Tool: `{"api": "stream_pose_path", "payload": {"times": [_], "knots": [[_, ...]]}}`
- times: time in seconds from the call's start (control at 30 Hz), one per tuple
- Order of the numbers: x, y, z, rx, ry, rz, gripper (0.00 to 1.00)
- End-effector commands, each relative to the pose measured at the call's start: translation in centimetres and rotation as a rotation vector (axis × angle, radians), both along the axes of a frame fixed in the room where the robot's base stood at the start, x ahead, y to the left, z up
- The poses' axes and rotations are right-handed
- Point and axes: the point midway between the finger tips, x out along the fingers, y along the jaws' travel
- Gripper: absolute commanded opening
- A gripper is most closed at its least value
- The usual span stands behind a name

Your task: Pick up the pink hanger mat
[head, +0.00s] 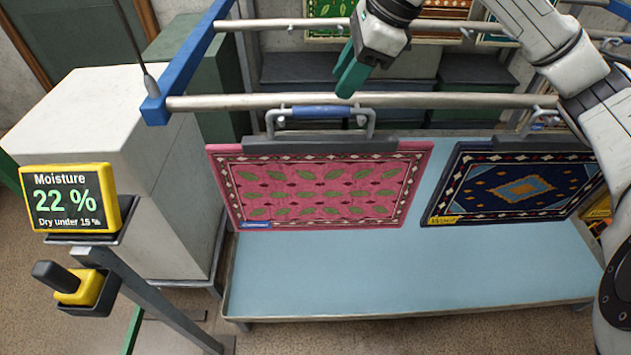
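The pink hanger mat (318,185) has a white-and-dark border and green leaf shapes. A dark clamp bar (320,146) runs along its top edge, with a grey bracket and a blue handle grip (315,112) above it. The handle shows at the front metal rail (230,102); I cannot tell exactly how it is held there. A small blue label (256,225) sits at the mat's lower left corner. My gripper (348,82), with teal fingers, is above and slightly right of the handle, apart from it. Its fingers overlap in this view, so their opening is unclear.
A navy mat (515,187) with a yellow label hangs to the right. Below is a light blue tray (400,265). A blue post (185,60) and white cabinet (95,120) stand left. A moisture display (70,198) reads 22 %, "Dry under 15 %", above a yellow-black holder (80,290).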

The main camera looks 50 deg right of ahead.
Motion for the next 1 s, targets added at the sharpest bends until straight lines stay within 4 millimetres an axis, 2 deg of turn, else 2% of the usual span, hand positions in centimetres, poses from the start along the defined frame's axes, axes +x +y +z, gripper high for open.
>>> {"api": "stream_pose_path", "payload": {"times": [0.3,0.57,0.83,1.0], "knots": [[1.7,0.5,-3.9,0.004,0.003,0.001,0.35],[2.5,0.9,-5.3,0.004,0.003,0.001,0.35],[3.9,1.5,-8.5,0.006,0.003,-0.002,0.35],[4.3,1.6,-9.4,0.001,0.001,0.001,0.35]]}}
